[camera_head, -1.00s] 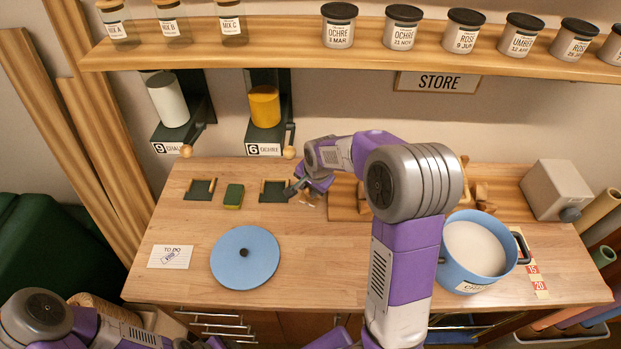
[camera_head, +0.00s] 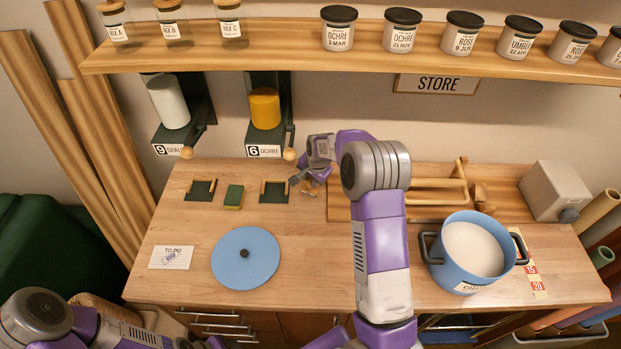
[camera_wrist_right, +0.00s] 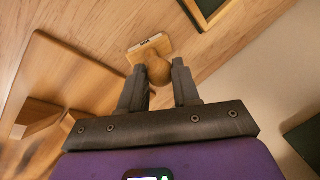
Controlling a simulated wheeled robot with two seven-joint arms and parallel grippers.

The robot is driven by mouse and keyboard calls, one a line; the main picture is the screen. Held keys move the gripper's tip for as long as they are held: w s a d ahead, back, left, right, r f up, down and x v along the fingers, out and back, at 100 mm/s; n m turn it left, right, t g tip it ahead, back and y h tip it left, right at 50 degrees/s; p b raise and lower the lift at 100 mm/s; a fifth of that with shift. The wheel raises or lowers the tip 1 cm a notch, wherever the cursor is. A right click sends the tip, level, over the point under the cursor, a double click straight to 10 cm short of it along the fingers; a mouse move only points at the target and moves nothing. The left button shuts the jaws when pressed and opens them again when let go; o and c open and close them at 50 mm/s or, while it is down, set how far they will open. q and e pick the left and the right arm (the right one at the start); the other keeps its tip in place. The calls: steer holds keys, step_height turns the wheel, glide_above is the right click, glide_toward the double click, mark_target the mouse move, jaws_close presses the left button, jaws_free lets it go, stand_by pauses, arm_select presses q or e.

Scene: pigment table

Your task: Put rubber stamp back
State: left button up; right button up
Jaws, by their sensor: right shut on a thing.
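My right gripper (camera_head: 303,182) is over the back middle of the table, just right of the second dark green tray. In the right wrist view its fingers (camera_wrist_right: 162,88) are shut on the round wooden knob of the rubber stamp (camera_wrist_right: 157,70). The stamp's flat pale base points away from the gripper, above or near the wood; I cannot tell whether it touches. A wooden board with a rack (camera_head: 430,190) stands to the right, partly behind my right arm. My left arm is at the lower left; its gripper is out of view.
Two dark green trays (camera_head: 201,189) and a green-yellow sponge (camera_head: 233,196) lie at the back left. A blue lid (camera_head: 245,270) and a TO DO card (camera_head: 171,257) lie in front. A blue pot (camera_head: 468,262) stands right. Dispensers (camera_head: 265,108) hang above the trays.

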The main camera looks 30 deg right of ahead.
steer(key=shift+w+f, duration=0.1)
steer(key=shift+f, duration=0.2)
steer(key=o, duration=0.9)
steer(key=shift+c, duration=0.2)
steer(key=shift+r, duration=0.1)
steer(key=shift+r, duration=0.3)
steer(key=v, duration=1.1)
steer(key=shift+s+r, duration=0.2)
steer(key=shift+r, duration=0.05)
steer(key=shift+d, duration=0.1)
